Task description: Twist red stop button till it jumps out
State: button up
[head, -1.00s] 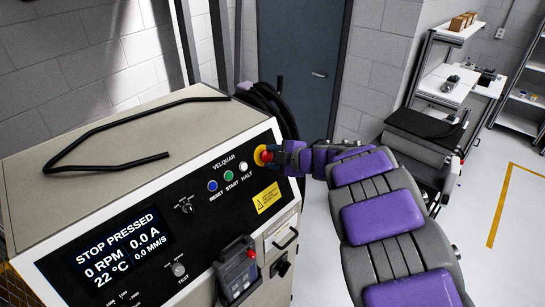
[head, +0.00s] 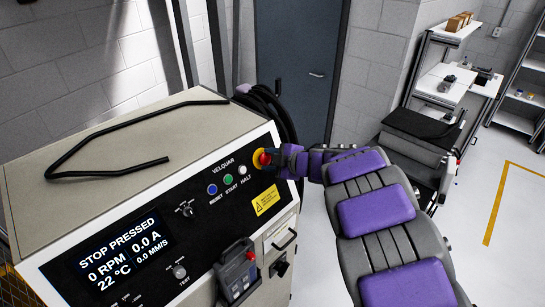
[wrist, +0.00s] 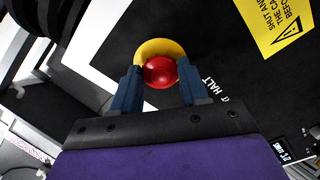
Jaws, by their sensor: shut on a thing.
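The red stop button (wrist: 160,72) sits on a yellow ring (wrist: 157,47) on the black panel of the machine. In the head view the button (head: 262,158) is at the panel's upper right. My gripper (wrist: 160,76) has one blue finger on each side of the button and is shut on it. In the head view my gripper (head: 272,159) reaches the button from the right and hides part of it. The display (head: 118,246) reads "STOP PRESSED", 0 RPM, 0.0 A and 22 °C.
Blue, green and white buttons (head: 228,180) lie left of the stop button. A yellow warning label (head: 265,200) is below it. A bent black rod (head: 110,165) lies on the machine top (head: 135,150). Black cables (head: 272,108) hang behind. Open floor (head: 500,250) is at the right.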

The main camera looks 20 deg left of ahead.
jog(key=shift+a+r+m+p, duration=0.15)
jog(key=shift+m+p, duration=0.9)
jog(key=shift+p, duration=0.95)
jog(key=shift+r+m+p, duration=0.1)
jog(key=shift+m+p, duration=0.95)
jog(key=shift+p, duration=0.9)
jog(key=o, duration=0.4)
jog(key=shift+f, duration=0.1)
jog(key=o, duration=0.5)
jog(key=shift+a+f, duration=0.2)
jog(key=shift+a, duration=0.1)
jog(key=shift+c, duration=0.2)
jog(key=shift+d, duration=0.1)
jog(key=shift+d, duration=0.25)
jog(key=shift+d+r, duration=0.1)
jog(key=shift+r, duration=0.05)
jog(key=shift+v, duration=0.8)
jog(key=p+v, duration=0.1)
jog(key=v, duration=0.4)
jog(key=shift+s+p, duration=0.1)
jog(key=shift+p, duration=0.25)
